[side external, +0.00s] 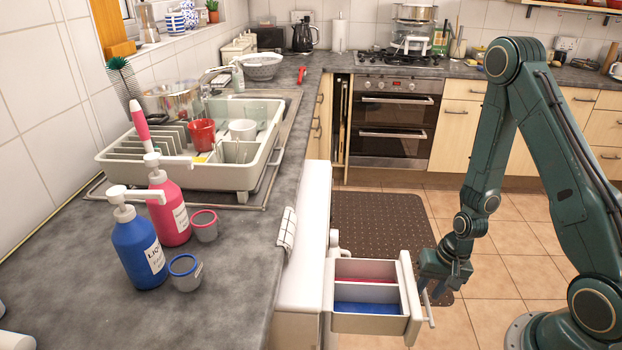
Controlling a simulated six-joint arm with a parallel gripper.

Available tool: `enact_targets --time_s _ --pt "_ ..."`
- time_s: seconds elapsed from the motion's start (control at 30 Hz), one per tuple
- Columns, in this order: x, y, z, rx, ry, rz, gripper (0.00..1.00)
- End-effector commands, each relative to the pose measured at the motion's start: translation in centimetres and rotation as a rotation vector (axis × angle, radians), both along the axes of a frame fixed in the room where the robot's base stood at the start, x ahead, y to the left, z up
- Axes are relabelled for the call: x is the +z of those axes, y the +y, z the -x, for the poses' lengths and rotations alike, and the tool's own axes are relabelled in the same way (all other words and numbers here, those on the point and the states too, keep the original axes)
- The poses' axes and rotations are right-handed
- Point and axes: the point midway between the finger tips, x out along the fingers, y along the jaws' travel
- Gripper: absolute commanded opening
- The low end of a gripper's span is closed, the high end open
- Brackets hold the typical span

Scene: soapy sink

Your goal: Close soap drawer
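The soap drawer (408,285) is pulled out of the white front below the counter, at the lower middle of the side external view. It has two compartments: the far one holds something pink-red and the near one something blue. Its bar handle (430,312) is on the right, outer face. My gripper (431,291) is at that face, beside the upper part of the handle, pointing down and to the left. The fingers are small and dark here, so I cannot tell whether they grip or touch the handle.
On the counter (230,300) stand a blue soap bottle (137,245), a pink soap bottle (170,210) and two small cups (185,272). A dish rack (190,172) stands behind them. Open tiled floor (490,285) and a dark mat (375,220) lie around the drawer.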

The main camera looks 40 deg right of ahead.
Motion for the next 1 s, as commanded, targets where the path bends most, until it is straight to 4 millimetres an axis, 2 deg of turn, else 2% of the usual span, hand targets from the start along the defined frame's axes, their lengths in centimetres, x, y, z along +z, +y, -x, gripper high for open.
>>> enact_targets --time_s 0.03,0.17,0.67,1.0 --pt "0.0 0.0 0.0 0.0 0.0 0.0 0.25" --pt "0.0 0.0 0.0 0.0 0.0 0.0 0.0" --pt "0.0 0.6 -0.6 0.003 -0.002 0.0 0.0" --pt "0.1 3.5 -3.5 0.007 -0.004 0.001 0.0"
